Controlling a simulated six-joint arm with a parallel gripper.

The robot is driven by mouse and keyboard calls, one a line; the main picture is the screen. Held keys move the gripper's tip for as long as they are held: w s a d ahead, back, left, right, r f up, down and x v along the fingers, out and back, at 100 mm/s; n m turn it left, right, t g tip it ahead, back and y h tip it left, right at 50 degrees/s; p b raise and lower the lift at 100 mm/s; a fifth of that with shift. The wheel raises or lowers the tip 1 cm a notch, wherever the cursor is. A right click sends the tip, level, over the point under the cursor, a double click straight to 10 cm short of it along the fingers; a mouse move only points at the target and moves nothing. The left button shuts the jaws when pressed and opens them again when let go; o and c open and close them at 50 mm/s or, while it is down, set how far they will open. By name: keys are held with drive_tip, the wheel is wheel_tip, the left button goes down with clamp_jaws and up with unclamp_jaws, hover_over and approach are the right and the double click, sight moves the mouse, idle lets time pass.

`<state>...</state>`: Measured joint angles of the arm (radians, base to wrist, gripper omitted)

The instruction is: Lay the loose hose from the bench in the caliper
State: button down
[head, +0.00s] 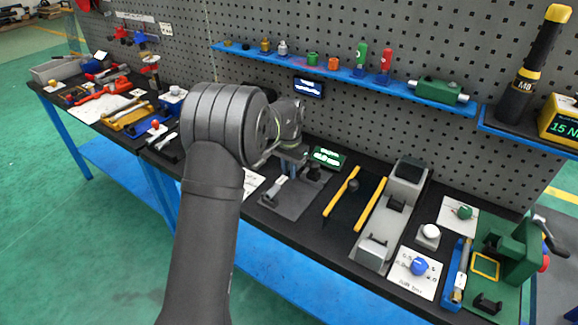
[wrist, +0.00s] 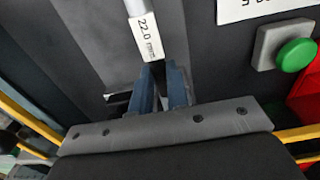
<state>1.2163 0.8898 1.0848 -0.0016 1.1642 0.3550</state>
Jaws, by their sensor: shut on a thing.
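My gripper (wrist: 160,70) has its two blue-grey fingers close together, shut on a small dark piece that looks like the hose (wrist: 157,69); it is mostly hidden between the fingertips. Just beyond the tips is a pale bar with a white tag reading 22.0 mm (wrist: 147,38). It looks like the caliper, but I cannot tell for sure. In the head view a pale bar (head: 279,187) lies on a grey plate (head: 295,206). My gripper (head: 290,158) is low over that plate's back part, partly hidden by my arm. Whether the hose touches the caliper cannot be seen.
A small green-lit display (head: 328,157) stands behind the plate. Two yellow bars (head: 341,191) and a long grey fixture (head: 390,215) are to the right. The wrist view shows a green button (wrist: 296,54) on a grey box. A blue shelf (head: 345,75) runs along the pegboard.

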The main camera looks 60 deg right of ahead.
idle(0.4)
drive_tip(key=c, duration=1.3)
unclamp_jaws()
wheel_tip(320, 180, up, 17)
drive_tip(key=shift+r, duration=0.2)
drive_tip(key=shift+f, duration=0.1)
wheel_tip(320, 180, down, 18)
drive_tip(key=shift+r, duration=0.8)
